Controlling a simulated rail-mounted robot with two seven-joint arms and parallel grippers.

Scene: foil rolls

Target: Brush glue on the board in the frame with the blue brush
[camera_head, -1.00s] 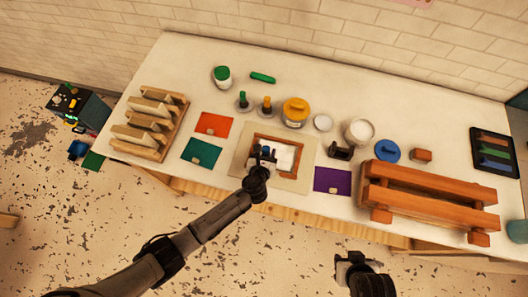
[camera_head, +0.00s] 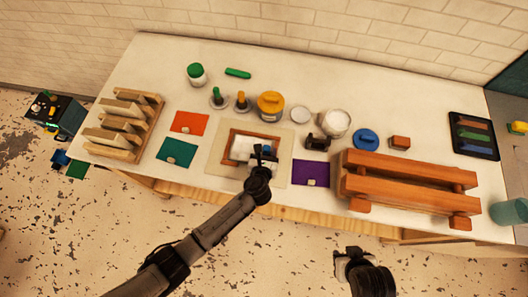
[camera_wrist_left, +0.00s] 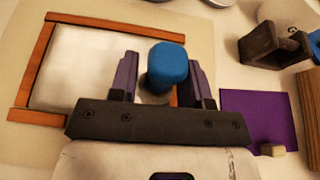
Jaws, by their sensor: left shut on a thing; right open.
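My left gripper (camera_head: 265,156) is shut on the blue brush (camera_wrist_left: 168,66), whose rounded blue top shows between the fingers in the left wrist view. The brush is over the right part of the wooden frame (camera_wrist_left: 36,60). A whitish board (camera_wrist_left: 85,62) lies inside the frame; it also shows in the head view (camera_head: 241,150). The bristle end is hidden, so I cannot tell whether it touches the board. My right gripper (camera_head: 350,258) is open and empty, in front of the table's front edge.
An open white pot (camera_head: 336,122), a blue lid (camera_head: 366,138) and a dark holder (camera_head: 317,142) stand right of the frame. A purple sheet (camera_head: 311,173) lies beside it. A wooden press (camera_head: 400,185) fills the right side. Orange (camera_head: 190,122) and teal (camera_head: 177,150) sheets lie left.

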